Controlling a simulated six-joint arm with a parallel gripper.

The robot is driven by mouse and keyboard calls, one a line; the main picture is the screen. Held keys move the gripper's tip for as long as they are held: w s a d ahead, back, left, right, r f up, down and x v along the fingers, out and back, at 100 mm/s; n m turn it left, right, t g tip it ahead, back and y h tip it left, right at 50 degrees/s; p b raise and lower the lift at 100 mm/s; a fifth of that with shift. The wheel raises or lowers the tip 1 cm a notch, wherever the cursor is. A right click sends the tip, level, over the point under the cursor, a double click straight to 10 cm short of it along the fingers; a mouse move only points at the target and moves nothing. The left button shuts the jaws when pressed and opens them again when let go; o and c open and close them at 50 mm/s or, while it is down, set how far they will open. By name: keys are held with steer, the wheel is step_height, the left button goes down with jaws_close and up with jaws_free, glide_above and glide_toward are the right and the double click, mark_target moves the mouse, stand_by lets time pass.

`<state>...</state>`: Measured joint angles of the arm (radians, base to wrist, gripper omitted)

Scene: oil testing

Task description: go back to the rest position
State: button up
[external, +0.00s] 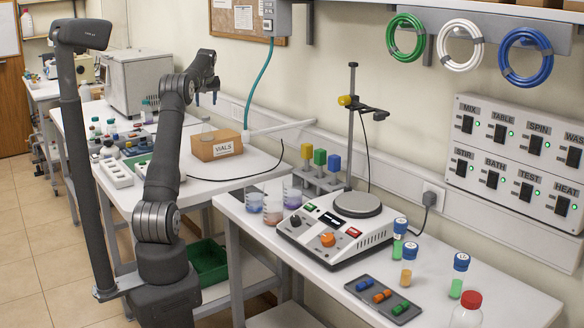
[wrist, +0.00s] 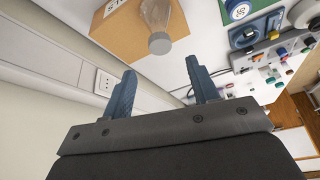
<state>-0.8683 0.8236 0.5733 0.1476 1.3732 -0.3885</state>
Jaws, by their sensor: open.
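My gripper (external: 206,98) is raised in the air in the external view, at the end of my folded arm, above the back table and near the wall. In the wrist view my gripper (wrist: 162,88) shows two blue-grey fingers spread apart, with nothing between them. Its fingers touch nothing that I can see. The cardboard box labelled VIALS (external: 217,146) stands on the back table, below and apart from the gripper.
The wrist view shows a cardboard box (wrist: 118,38) and a clear flask (wrist: 157,20) beyond the fingers. A hotplate device (external: 330,235), several cups and capped vials occupy the front table. A wall switch panel (external: 520,155) is at right. Air around the gripper looks free.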

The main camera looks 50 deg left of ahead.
mark_target(206, 117)
steer(key=x, duration=1.1)
steer(key=shift+f, duration=0.3)
step_height(206, 117, up, 5)
steer(key=shift+f, duration=0.25)
steer(key=w+d+r, duration=0.4)
steer(key=d+r, duration=0.2)
steer(key=d, duration=0.5)
steer(key=s+d+f+m+t+h, duration=0.2)
steer(key=s+d+f+m, duration=0.4)
steer(key=s+d+f, duration=0.5)
step_height(206, 117, down, 7)
steer(key=s+d, duration=0.1)
steer(key=shift+d+r, duration=0.2)
steer(key=shift+r, duration=0.1)
steer(key=w+a+r+n, duration=0.1)
steer(key=w+a+r, duration=0.2)
steer(key=r, duration=0.3)
steer(key=w+a+r, duration=0.3)
steer(key=r, duration=0.3)
steer(key=shift+n+g+y, duration=0.4)
steer(key=shift+a, duration=0.1)
